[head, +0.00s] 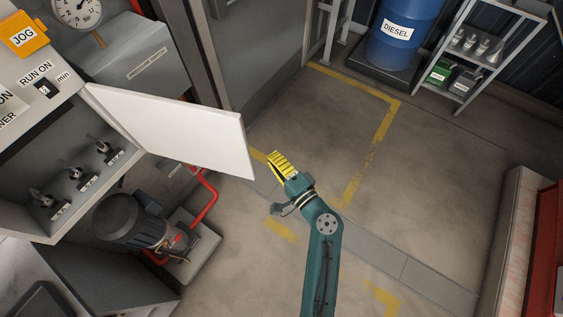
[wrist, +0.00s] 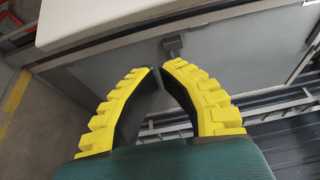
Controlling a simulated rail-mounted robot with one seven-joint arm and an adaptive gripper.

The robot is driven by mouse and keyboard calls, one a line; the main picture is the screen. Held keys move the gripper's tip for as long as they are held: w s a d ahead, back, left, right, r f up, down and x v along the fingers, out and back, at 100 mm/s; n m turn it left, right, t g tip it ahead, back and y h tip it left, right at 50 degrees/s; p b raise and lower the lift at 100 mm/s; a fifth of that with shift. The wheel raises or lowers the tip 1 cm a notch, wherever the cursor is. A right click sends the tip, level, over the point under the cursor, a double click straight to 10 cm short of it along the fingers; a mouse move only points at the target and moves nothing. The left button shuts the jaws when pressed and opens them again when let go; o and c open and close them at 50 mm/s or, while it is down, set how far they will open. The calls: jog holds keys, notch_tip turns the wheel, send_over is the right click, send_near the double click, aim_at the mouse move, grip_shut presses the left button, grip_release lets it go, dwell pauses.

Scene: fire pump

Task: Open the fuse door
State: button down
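The fuse door (head: 180,130) is the white panel in the head view. It stands swung out from the grey cabinet (head: 20,165), whose interior with several switches (head: 75,175) is exposed. My gripper (head: 272,160) has yellow ribbed fingers and is to the right of the door's free lower corner, apart from it in the picture. In the wrist view the fingertips (wrist: 158,68) come together with nothing visible between them. A white panel (wrist: 140,18), probably the fuse door, crosses the top of that view beyond the fingertips.
A grey motor pump (head: 130,222) with red pipes (head: 205,200) stands below the cabinet. A blue diesel drum (head: 405,30) and a shelf (head: 490,45) are at the back right. The marked floor (head: 310,120) between is clear.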

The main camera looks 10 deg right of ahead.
jog(key=x, duration=0.7)
jog(key=s, duration=0.2)
jog(key=s+a+p, duration=0.1)
jog(key=s, duration=0.1)
jog(key=shift+s+a, duration=0.2)
jog(key=shift+a, duration=0.05)
